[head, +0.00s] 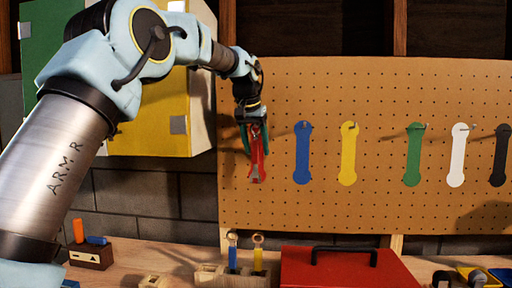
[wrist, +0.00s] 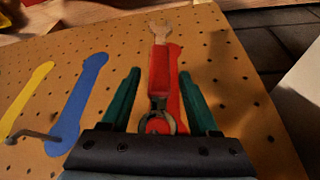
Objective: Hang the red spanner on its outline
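The red spanner (wrist: 163,70) has a red handle, a silver ring end and a silver open jaw. In the head view the spanner (head: 254,172) hangs upright, jaw down, in front of its red outline (head: 261,150). In the wrist view the red outline (wrist: 184,100) shows along the spanner's right side. My gripper (head: 254,140) is at the board around the spanner's upper part. In the wrist view its green fingers (wrist: 160,72) stand apart, with gaps on both sides of the handle. Whether the ring is around a peg is hidden.
Blue (head: 302,155), yellow (head: 348,155), green (head: 413,155), white and black outlines with pegs continue right on the pegboard (head: 380,90). Below, the bench bears a red toolbox (head: 345,270) and a wooden block (head: 210,275) holding blue and yellow spanners. A yellow cabinet is left.

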